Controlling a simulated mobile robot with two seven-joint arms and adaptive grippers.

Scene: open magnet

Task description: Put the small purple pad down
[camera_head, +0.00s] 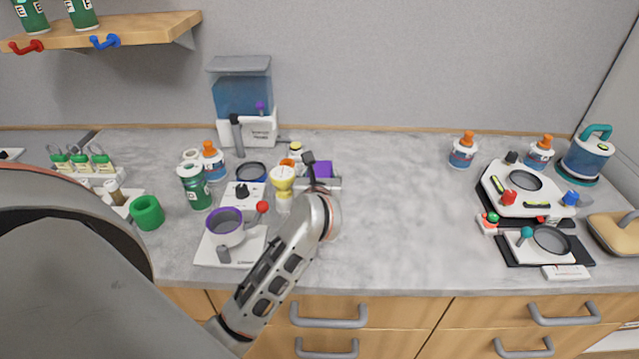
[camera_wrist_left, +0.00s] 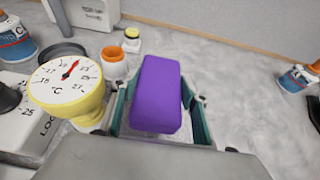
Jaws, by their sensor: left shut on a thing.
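The small purple pad (camera_head: 323,169) shows just beyond my left gripper (camera_head: 318,183) over the back middle of the counter. In the left wrist view the purple pad (camera_wrist_left: 158,92) fills the space between the teal fingers of my left gripper (camera_wrist_left: 160,104), which is shut on it. The pad's lower end is hidden by the gripper. I cannot tell whether the pad touches the counter (camera_head: 400,220). My right gripper is not in view.
A yellow thermometer (camera_head: 283,180) stands close left of the gripper, with an orange-and-white jar (camera_wrist_left: 113,65) near it. A pot with a purple rim (camera_head: 226,226) is further left. The counter right of the gripper is clear up to the bottles and white device (camera_head: 518,190).

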